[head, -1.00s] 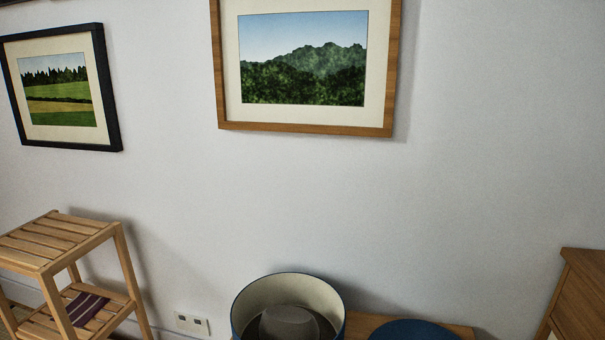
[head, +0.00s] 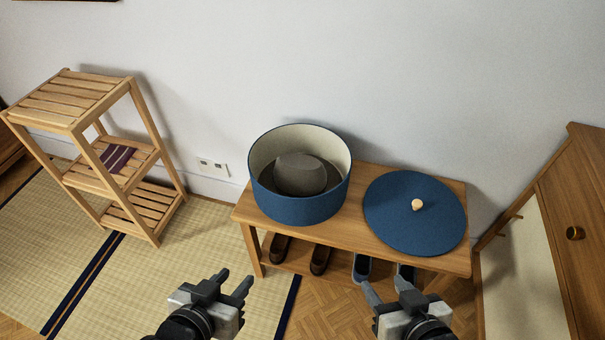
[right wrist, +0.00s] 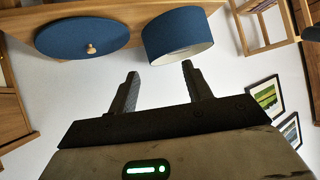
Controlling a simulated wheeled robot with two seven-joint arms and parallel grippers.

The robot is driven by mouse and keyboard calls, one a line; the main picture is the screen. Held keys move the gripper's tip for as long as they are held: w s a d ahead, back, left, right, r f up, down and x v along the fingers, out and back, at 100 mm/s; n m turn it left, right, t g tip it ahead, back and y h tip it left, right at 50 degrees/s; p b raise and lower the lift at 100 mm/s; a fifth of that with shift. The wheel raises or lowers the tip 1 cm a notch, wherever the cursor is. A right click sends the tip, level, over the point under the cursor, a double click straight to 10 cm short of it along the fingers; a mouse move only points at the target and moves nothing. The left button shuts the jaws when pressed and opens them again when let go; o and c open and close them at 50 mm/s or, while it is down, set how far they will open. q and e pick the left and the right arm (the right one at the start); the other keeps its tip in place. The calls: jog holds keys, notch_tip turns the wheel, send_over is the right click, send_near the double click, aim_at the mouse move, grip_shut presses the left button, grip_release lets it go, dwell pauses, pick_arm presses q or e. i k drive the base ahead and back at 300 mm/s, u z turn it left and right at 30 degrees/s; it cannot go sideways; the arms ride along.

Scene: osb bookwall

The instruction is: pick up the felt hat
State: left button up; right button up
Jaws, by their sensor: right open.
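The grey felt hat (head: 300,173) sits inside a round blue hat box (head: 300,208) with a cream lining, on a wooden bench (head: 355,226). The box is open at the top. The hat's lower part is partly hidden by the box's front wall. My left gripper (head: 235,284) is open and empty, in front of the bench and lower left of the box. My right gripper (head: 387,290) is open and empty, in front of the bench and lower right of the box. In the right wrist view, my right gripper (right wrist: 160,82) has its fingers apart, and the blue box (right wrist: 184,35) appears upside down.
The blue lid (head: 400,215) with a wooden knob lies on the bench right of the box. Several shoes (head: 320,259) stand under the bench. A slatted wooden shelf (head: 75,100) stands at left, a wooden cabinet (head: 575,200) at right. The wall is close behind the bench.

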aim_at(292, 175)
jog(key=u, duration=2.15)
jog(key=i, duration=1.75)
jog(key=z, duration=2.85)
jog(key=i, duration=0.5)
